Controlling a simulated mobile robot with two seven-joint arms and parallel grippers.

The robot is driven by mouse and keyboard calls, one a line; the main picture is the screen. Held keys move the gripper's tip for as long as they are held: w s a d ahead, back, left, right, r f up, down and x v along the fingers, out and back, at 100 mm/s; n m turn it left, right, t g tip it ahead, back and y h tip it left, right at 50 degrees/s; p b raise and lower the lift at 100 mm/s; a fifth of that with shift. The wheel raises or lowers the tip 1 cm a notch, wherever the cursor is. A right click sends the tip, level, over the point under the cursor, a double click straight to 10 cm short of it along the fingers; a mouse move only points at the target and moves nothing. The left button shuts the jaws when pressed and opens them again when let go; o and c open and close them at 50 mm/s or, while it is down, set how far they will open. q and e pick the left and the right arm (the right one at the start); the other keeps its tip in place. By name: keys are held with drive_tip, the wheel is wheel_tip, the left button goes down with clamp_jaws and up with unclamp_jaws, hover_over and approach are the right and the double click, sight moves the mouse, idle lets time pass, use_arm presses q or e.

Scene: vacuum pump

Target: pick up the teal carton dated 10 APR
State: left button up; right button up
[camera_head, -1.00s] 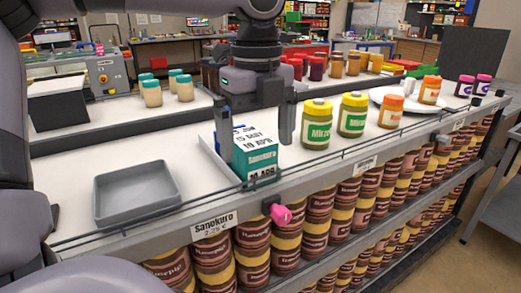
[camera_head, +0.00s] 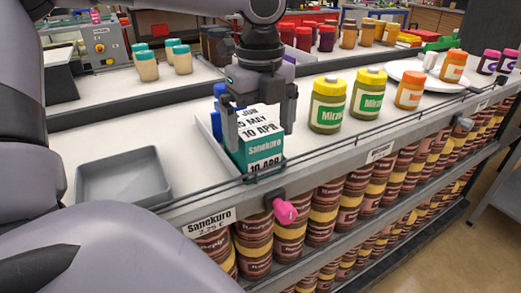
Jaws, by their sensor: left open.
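The teal carton (camera_head: 265,157) with "Sanekuro" and "10 APR" on its front stands at the front of the shelf, at the end of a short row. White tops behind it read 15 MAY and JUN. My left gripper (camera_head: 260,116) is open, pointing down over the row. One finger is at the left side of the cartons and the other at the right. I cannot tell whether the fingers touch them. The gripper hides the back of the row. My right gripper is not in view.
An empty grey tray (camera_head: 124,177) lies left of the row.

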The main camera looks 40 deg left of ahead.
use_arm(q)
drive_tip(key=shift+f, duration=0.95)
drive_tip(key=c, duration=0.9)
drive_tip(key=shift+o, duration=0.2)
drive_tip(key=shift+r, duration=0.1)
